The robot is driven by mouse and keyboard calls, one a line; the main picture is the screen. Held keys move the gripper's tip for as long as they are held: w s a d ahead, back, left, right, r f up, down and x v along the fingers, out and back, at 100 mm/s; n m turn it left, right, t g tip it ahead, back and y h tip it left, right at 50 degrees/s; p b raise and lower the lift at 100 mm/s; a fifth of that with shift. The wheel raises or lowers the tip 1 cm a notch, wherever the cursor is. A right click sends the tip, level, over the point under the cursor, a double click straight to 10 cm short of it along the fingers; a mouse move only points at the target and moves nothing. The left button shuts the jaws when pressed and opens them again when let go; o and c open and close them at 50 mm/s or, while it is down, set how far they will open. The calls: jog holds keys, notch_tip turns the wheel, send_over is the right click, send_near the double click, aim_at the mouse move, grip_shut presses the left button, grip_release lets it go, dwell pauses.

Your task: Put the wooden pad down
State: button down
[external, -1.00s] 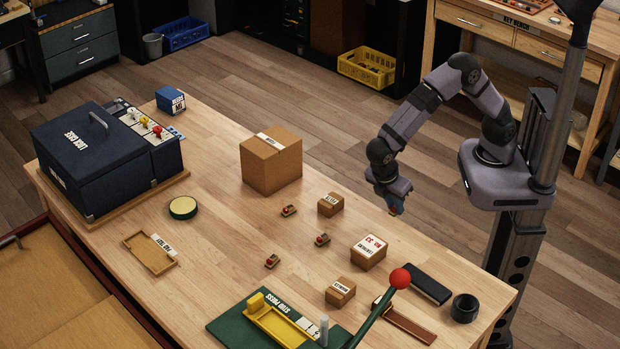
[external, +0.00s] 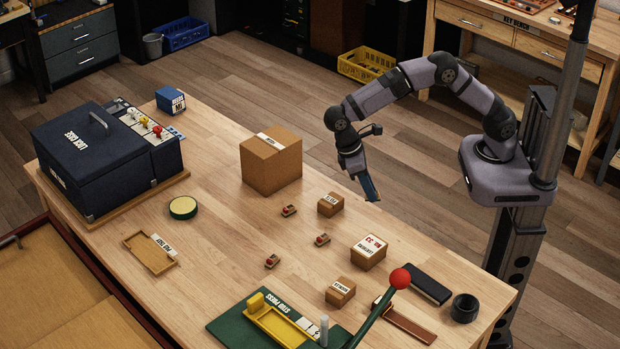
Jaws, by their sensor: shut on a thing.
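My gripper (external: 371,190) hangs above the far right edge of the table, right of the small brown boxes, with its blue fingers pointing down. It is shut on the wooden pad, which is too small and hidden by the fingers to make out. Three small wooden pieces with red tops lie apart on the table: one (external: 289,210) near the large carton, one (external: 322,240) in the middle and one (external: 272,261) nearer the front. A shallow wooden tray (external: 142,256) with a white label lies at the front left.
Small boxes (external: 368,252) stand right of centre. A green stud press (external: 240,325) with a red-knobbed lever (external: 400,279) is at the front.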

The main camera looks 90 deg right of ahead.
jog(key=w+d+r+m+t+y+p, duration=0.25)
jog(key=w+d+m+y, duration=0.2)
jog(key=w+m, duration=0.45)
notch_tip(320, 180, up, 11)
jog(key=m+t+h+p, duration=0.45)
jog(key=m+t, duration=0.25)
jog(key=m, duration=2)
send_over(283, 140)
jog(key=s, duration=0.2)
jog(key=shift+f+p, duration=1.6)
jog(key=shift+f, duration=3.45)
jog(key=shift+g, duration=0.25)
jog(key=c, duration=1.7)
grip_release()
jog(key=shift+f, duration=0.15)
jog(key=shift+o, duration=0.2)
jog(key=shift+r, duration=0.25)
